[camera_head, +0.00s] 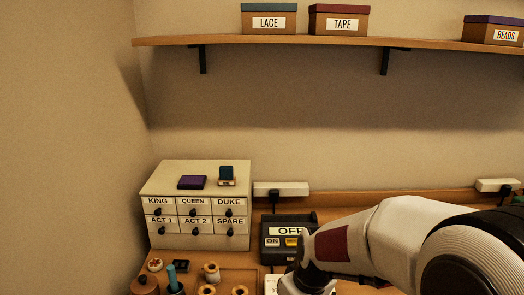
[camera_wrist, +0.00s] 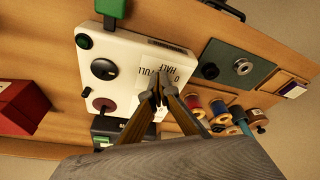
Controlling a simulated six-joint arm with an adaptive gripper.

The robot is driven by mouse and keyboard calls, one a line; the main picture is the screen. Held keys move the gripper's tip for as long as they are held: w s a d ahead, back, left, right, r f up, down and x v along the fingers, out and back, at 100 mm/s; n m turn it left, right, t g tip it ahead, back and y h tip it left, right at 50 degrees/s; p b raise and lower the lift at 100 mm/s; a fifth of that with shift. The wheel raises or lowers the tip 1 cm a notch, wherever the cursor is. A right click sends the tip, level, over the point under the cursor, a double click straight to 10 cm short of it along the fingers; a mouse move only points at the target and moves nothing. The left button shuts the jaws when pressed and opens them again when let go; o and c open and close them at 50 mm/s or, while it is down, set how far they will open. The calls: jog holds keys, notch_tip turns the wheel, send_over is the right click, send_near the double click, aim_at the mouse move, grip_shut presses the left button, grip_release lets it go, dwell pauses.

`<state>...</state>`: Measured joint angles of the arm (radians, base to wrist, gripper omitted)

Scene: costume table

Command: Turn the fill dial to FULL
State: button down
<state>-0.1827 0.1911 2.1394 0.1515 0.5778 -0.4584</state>
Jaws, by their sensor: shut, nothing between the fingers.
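A white panel (camera_wrist: 135,50) fills the middle of the wrist view, with upside-down lettering that includes HALF and FULL (camera_wrist: 165,74). A round black dial (camera_wrist: 103,69) with a light mark sits on the panel, left of the lettering in the picture. I cannot tell which word its mark points at. My gripper (camera_wrist: 157,94) is shut and empty. Its fingertips are over the panel by the lettering, apart from the black dial, and hide part of the print. In the head view my arm hides most of the panel and my fingertips.
A dark red knob (camera_wrist: 103,105) and a green button (camera_wrist: 84,41) are also on the panel. Several thread spools (camera_wrist: 193,102) stand nearby. A red box (camera_wrist: 22,107) is at the left. A dark OFF/ON box (camera_head: 289,220) stands beside the labelled drawer cabinet (camera_head: 195,240).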

jog(key=shift+w+d, duration=0.45)
jog(key=shift+d, duration=0.05)
dwell(0.8)
jog(key=shift+s+d, duration=0.3)
dwell(0.4)
jog(key=shift+r, duration=0.15)
jog(key=shift+w+a+v, duration=0.1)
jog(key=shift+w+v, duration=0.1)
jog(key=shift+v, duration=0.7)
jog(key=shift+w+a+v, duration=0.1)
jog(key=shift+w+v, duration=0.1)
jog(key=shift+v, duration=0.75)
jog(key=shift+w+a+v, duration=0.15)
jog(key=shift+v, duration=0.75)
jog(key=shift+a+r, duration=0.1)
jog(key=shift+r, duration=0.1)
jog(key=shift+s+a+r, duration=0.15)
jog(key=shift+a+r, duration=0.05)
jog(key=shift+a, duration=0.2)
jog(key=shift+s+a+r, duration=0.2)
jog(key=shift+a+r, duration=0.05)
jog(key=shift+a, duration=0.15)
jog(key=shift+f, duration=0.1)
